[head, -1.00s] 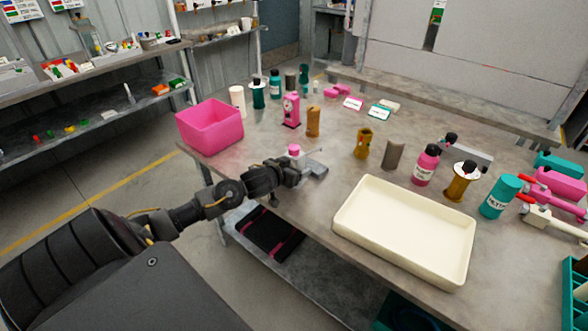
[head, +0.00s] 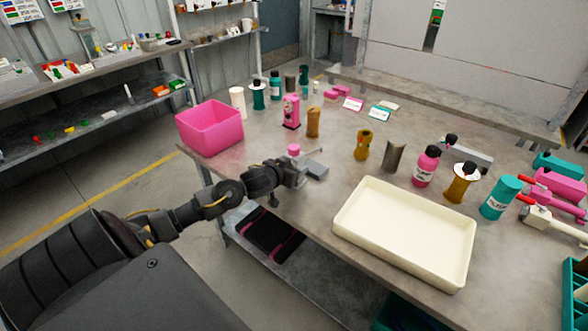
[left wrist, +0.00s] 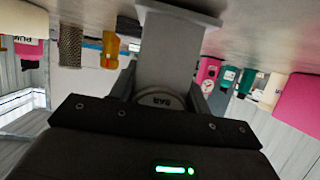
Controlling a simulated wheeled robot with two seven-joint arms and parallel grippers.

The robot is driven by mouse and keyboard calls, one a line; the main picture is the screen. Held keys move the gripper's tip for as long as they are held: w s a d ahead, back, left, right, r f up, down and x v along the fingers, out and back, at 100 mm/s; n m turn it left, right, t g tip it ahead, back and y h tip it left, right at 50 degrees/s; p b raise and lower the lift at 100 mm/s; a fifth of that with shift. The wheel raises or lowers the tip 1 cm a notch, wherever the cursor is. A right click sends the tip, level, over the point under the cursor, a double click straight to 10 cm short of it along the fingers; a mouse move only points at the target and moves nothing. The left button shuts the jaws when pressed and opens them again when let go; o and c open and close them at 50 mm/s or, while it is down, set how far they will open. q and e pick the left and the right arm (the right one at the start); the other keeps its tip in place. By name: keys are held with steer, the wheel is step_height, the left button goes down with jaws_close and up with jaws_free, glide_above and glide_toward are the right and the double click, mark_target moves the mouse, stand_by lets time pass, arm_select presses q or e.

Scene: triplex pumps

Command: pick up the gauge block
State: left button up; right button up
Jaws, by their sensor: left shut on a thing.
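The gauge block (left wrist: 170,55) is a grey block with a wide flat flange at its far end and a small round face marked BAR. It fills the space between the fingers of my left gripper (left wrist: 162,95) in the left wrist view, and the gripper is shut on it. In the head view the block's grey flange (head: 317,168) sticks out to the right of my left gripper (head: 303,177), near the table's front left edge. A pink cap (head: 293,150) shows just behind the gripper. Whether the flange touches the table is hard to tell. My right gripper is not in view.
A cream tray (head: 352,232) lies to the right on the table. A pink bin (head: 210,130) stands behind the left edge. Several bottles and cylinders, including an ochre one (head: 362,145), stand farther back. Bare table (head: 335,185) lies between block and tray.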

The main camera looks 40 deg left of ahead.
arm_select(q)
steer(key=shift+r, duration=0.55)
steer(key=s+a+r+p, duration=0.1)
steer(key=s+a+r, duration=0.7)
steer(key=a+r, duration=0.3)
steer(key=shift+s+r+p, duration=0.2)
steer(key=shift+r+p, duration=0.1)
steer(key=shift+p, duration=0.05)
